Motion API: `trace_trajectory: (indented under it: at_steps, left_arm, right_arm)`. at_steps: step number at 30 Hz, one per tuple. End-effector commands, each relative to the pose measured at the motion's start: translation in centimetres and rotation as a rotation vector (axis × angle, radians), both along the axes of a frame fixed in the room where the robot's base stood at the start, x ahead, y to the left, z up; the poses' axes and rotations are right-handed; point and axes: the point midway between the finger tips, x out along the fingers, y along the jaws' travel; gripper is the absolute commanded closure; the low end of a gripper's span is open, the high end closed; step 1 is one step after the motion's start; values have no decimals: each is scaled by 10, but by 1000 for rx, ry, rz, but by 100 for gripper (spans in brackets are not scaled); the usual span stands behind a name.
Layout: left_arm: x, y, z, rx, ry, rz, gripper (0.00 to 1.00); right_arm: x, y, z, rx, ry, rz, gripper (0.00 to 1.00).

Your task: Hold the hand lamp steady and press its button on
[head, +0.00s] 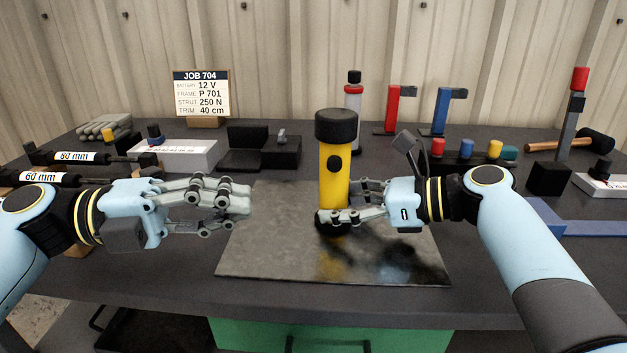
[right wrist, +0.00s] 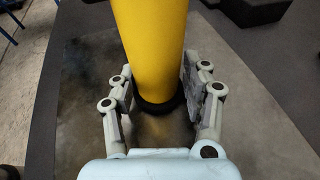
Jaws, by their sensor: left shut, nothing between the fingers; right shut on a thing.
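The hand lamp (head: 333,180) stands upright on the grey mat, a yellow tube with a black head, a black base and a round black button (head: 334,163) on its side facing me. My right gripper (head: 329,217) is shut on the lamp low down, just above its base. The right wrist view shows the yellow tube (right wrist: 150,45) between the two fingers. My left gripper (head: 247,202) is shut and empty, to the left of the lamp and apart from it. The button is not visible in the right wrist view.
The metallic mat (head: 265,260) is otherwise clear. Struts (head: 70,157) lie at left. A mallet (head: 594,141) lies at right.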

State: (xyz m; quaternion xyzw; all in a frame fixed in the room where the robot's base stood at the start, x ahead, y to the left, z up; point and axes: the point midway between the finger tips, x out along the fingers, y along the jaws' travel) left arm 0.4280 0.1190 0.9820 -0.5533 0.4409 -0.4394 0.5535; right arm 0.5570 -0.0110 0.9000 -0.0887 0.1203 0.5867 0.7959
Motion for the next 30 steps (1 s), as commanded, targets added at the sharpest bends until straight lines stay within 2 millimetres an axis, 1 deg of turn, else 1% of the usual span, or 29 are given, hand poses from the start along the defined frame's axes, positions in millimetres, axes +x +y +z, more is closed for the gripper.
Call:
trace_trajectory:
  at_steps: [4, 8, 18, 21, 24, 30]
  left_arm:
    - [2, -9, 0, -3, 0, -1, 100]
    - [7, -29, 1, -7, -1, 0, 100]
    - [22, -100, 1, -7, 2, -1, 100]
    - [40, -98, 0, -1, 0, -1, 100]
    - [52, -98, 0, -1, 1, -1, 100]
    - [62, -98, 0, -1, 1, -1, 100]
  right_arm:
    - [-1, 0, -1, -1, 4, 1, 70]
    - [-1, 0, -1, -1, 4, 1, 70]
    - [-1, 0, -2, -1, 4, 1, 70]
    - [-1, 0, -2, -1, 4, 1, 70]
    - [-1, 0, -2, -1, 4, 1, 70]
    - [-1, 0, -1, -1, 3, 0, 70]
